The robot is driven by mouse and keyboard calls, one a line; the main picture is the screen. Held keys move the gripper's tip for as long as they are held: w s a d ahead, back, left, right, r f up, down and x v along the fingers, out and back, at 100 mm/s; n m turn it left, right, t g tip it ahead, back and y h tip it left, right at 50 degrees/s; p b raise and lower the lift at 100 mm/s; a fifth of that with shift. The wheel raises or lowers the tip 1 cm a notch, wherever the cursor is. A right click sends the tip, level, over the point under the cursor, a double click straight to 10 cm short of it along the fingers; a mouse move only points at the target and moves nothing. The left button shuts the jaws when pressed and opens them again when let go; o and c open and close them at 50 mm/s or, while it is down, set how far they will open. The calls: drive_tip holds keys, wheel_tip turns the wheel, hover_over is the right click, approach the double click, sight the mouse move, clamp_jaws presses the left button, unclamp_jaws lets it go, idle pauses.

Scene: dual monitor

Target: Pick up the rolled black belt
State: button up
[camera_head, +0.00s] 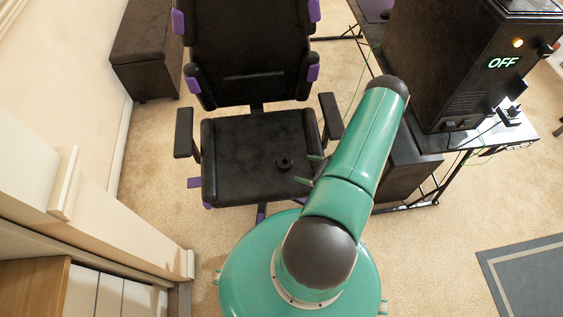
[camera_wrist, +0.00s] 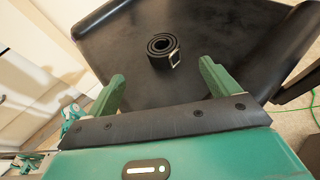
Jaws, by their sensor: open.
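The rolled black belt (camera_head: 284,163) lies on the black seat of the office chair (camera_head: 235,150), right of the seat's middle in the head view. In the wrist view the belt (camera_wrist: 162,48) shows as a coil with a metal buckle on its right side. My gripper (camera_wrist: 160,82) is open and empty, its two green fingers apart. The belt appears beyond and between the fingertips, not touched by them. In the head view my gripper (camera_head: 312,168) is just right of the belt, partly hidden by my arm.
Armrests (camera_head: 330,116) flank the seat, and the chair's tall back stands behind it. A desk with a large black computer case (camera_head: 450,70) marked OFF stands at the right. A black ottoman (camera_head: 147,50) is at the back left. Carpet is clear at the lower right, beside a grey rug (camera_head: 525,275).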

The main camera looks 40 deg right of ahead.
sight(289, 163)
drive_tip(key=x, duration=0.5)
drive_tip(key=shift+f, duration=0.1)
drive_tip(key=shift+x, duration=2.75)
drive_tip(key=shift+d, duration=0.15)
drive_tip(key=c, duration=1.1)
